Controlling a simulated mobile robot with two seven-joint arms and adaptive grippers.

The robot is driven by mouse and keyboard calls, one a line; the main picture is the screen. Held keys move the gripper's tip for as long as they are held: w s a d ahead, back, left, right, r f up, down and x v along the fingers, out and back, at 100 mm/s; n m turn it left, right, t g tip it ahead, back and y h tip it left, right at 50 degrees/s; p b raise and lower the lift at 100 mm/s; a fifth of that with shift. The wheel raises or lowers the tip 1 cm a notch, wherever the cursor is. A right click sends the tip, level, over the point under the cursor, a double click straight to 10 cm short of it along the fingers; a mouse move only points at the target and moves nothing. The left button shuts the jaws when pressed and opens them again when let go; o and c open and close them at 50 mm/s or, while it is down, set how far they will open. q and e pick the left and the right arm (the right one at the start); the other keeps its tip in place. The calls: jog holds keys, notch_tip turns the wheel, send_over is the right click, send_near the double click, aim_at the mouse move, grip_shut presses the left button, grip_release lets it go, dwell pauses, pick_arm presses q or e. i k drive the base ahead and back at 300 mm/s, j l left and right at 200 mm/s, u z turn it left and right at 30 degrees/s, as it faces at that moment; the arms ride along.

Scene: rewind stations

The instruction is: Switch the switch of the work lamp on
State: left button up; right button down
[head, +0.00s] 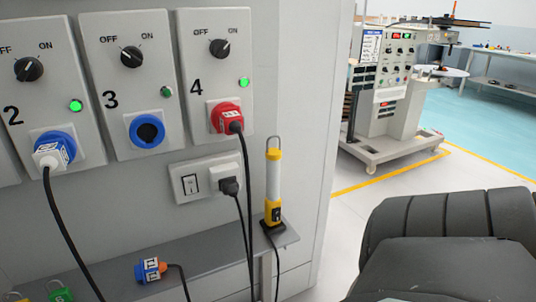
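The work lamp (273,178) stands upright at the right end of the grey shelf. It has a yellow body, a pale tube and a hook on top. Its tube looks whitish, and I cannot tell whether it is lit. A small dark switch (276,214) is on the lower front of its body; its position is too small to tell. A black cable runs down from its base. Neither of my grippers shows in the head view, and nothing is touching the lamp.
Panels numbered 2, 3 and 4 (217,75) carry OFF/ON knobs and sockets. Cables hang beside the lamp. A blue-orange connector (150,269) lies on the shelf (215,262). A wheeled machine (385,90) stands behind.

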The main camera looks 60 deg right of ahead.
aim_at(276, 217)
jog(key=z, duration=1.7)
jog(key=l+u, duration=0.1)
jog(key=l, duration=0.25)
